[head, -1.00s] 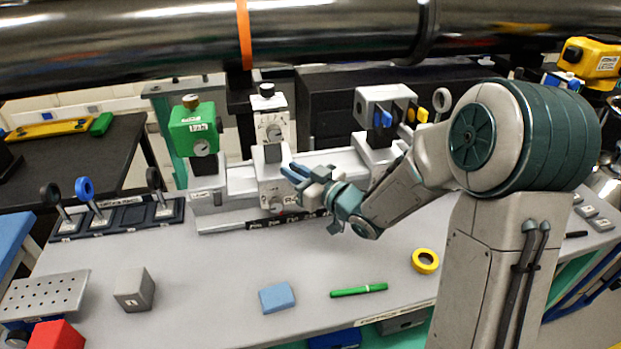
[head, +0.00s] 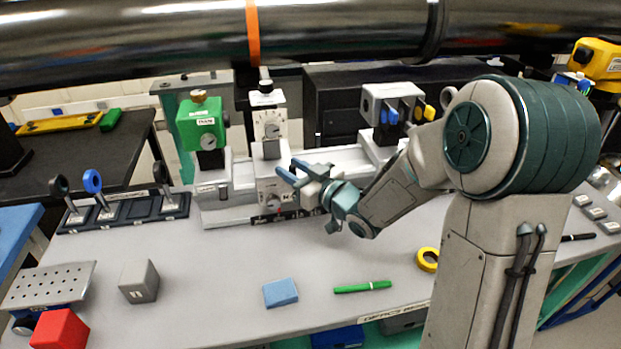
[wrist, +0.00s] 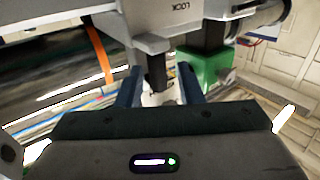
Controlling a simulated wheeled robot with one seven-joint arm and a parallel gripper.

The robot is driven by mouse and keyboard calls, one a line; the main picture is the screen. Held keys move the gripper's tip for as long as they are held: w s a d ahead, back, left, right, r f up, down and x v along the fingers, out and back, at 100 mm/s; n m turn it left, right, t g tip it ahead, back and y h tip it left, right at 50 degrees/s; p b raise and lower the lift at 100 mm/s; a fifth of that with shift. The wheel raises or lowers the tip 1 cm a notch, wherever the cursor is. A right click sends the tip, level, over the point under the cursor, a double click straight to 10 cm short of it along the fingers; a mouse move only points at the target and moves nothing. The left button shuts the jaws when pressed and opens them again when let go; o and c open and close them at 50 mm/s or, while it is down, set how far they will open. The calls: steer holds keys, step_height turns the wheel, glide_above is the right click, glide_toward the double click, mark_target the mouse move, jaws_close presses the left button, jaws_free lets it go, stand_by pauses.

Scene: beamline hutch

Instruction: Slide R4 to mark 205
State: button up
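A white carriage (head: 269,187) sits on the pale rail at the back of the bench. Its label is only partly readable, seemingly ending in 4. A dialled white unit (head: 269,125) and a grey block stand on it. A dark scale strip (head: 268,218) runs below; its numbers are too small to read. My gripper (head: 300,173) is just right of the carriage's upper part, its blue fingers pointing left. In the wrist view, the fingers (wrist: 161,86) are apart, with a dark post (wrist: 157,76) showing between them and gaps on both sides. Contact cannot be told.
A green unit (head: 202,125) stands left on the rail, a grey mount (head: 385,105) right. A large dark pipe (head: 340,35) crosses overhead. A blue block (head: 280,293), green pen (head: 362,287) and yellow ring (head: 427,259) lie in front. The front middle is mostly clear.

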steer(key=b+v, duration=0.5)
steer(key=v, duration=0.8)
steer(key=shift+d, duration=0.15)
